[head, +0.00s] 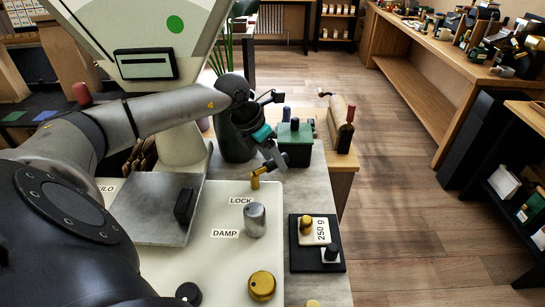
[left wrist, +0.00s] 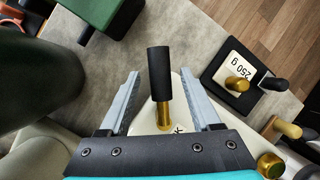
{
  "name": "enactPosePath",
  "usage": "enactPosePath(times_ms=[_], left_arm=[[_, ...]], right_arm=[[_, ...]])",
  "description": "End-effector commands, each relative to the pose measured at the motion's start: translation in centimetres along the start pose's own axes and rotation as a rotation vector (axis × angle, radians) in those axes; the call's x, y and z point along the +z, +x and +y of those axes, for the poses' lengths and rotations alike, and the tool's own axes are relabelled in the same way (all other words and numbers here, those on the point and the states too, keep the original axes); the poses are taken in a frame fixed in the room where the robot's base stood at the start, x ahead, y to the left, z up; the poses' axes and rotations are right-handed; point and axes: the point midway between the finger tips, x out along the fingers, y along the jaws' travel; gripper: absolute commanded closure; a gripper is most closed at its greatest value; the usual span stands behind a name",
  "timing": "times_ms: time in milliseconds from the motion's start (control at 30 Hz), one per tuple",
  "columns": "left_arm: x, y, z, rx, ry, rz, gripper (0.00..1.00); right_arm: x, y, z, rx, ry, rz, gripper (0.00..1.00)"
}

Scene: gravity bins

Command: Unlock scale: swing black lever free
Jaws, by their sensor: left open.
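The lock lever, with a black grip (left wrist: 158,72) on a brass stem (left wrist: 163,115), stands between my left gripper's fingers in the left wrist view. In the head view its brass base (head: 255,180) shows above the LOCK label (head: 240,200); its grip is hard to make out beside the fingers. My left gripper (head: 274,160) is open over the far edge of the white scale (head: 215,260), with one finger on each side of the lever and a gap to both. My right gripper is out of view.
A silver knob (head: 255,219) and a brass knob (head: 262,285) stand on the scale. A black tray (head: 300,264) with a 250 g card lies to the right.

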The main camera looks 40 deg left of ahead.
Motion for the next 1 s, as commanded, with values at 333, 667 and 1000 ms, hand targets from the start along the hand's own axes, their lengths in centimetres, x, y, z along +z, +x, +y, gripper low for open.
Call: enactPosePath(times_ms=[333,667,1000], left_arm=[[0.01,0.14,-0.03,-0.001,0.0,0.0,0.43],[0.0,0.12,-0.02,-0.001,0.0,0.0,0.8],[-0.01,0.11,-0.02,-0.001,0.0,0.0,1.0]], right_arm=[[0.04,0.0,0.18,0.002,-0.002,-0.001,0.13],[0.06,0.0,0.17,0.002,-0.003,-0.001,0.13],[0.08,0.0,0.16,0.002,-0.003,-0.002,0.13]])
